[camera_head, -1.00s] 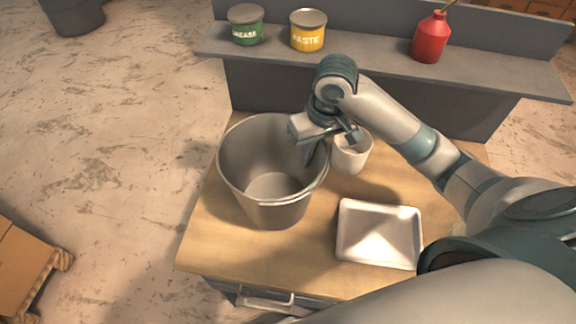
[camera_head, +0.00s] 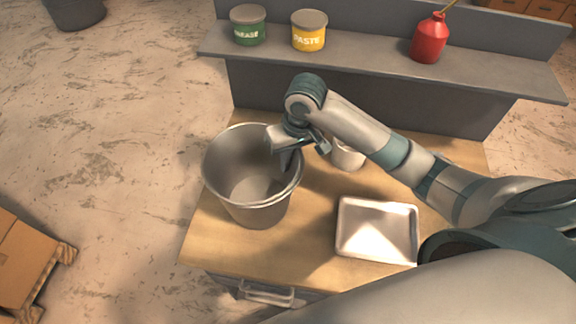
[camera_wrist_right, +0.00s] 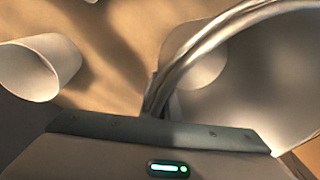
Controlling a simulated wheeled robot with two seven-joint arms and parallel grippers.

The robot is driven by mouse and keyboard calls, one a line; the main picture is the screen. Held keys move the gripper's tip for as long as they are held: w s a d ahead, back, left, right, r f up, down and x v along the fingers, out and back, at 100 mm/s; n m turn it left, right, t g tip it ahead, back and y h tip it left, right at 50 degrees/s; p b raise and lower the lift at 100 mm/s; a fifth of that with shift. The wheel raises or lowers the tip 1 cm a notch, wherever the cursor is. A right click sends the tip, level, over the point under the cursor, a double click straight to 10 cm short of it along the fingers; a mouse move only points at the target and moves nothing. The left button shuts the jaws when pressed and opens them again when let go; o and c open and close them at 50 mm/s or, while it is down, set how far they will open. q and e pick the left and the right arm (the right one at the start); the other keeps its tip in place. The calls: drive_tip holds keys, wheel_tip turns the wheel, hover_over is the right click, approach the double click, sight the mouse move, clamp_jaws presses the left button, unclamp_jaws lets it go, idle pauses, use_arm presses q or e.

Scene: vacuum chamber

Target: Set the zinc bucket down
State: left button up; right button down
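The grey zinc bucket (camera_head: 250,205) is upright at the left part of the wooden table top, open side up. My right gripper (camera_head: 287,160) is at its right rim, one finger showing inside the bucket. In the right wrist view the rim of the bucket (camera_wrist_right: 215,45) runs into my right gripper (camera_wrist_right: 155,100), which is shut on it. I cannot tell whether the bucket's base touches the table or hangs just above it. My left gripper is not in view.
A white cup (camera_head: 347,156) stands right of the bucket, partly behind my right gripper. A pale square tray (camera_head: 345,230) lies at the table's front right. A raised shelf (camera_head: 370,57) behind holds a green tin (camera_head: 248,30), a yellow tin (camera_head: 309,36) and a red oil can (camera_head: 429,42).

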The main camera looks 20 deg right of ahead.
drive_tip(key=shift+f+p, duration=0.4)
drive_tip(key=shift+f, duration=0.95)
drive_tip(key=c, duration=2)
unclamp_jaws()
drive_tip(key=shift+f, duration=0.1)
drive_tip(key=shift+s, duration=0.1)
drive_tip(key=shift+s+d+r+b, duration=0.15)
drive_tip(key=shift+d+r+b, duration=0.2)
drive_tip(key=shift+r, duration=1.7)
drive_tip(key=shift+s+d+r+b, duration=0.15)
drive_tip(key=shift+r+b, duration=0.25)
drive_tip(key=shift+r, duration=1.6)
drive_tip(key=shift+s+d+r+b, duration=0.2)
drive_tip(key=shift+r+b, duration=0.2)
drive_tip(key=shift+r, duration=1.65)
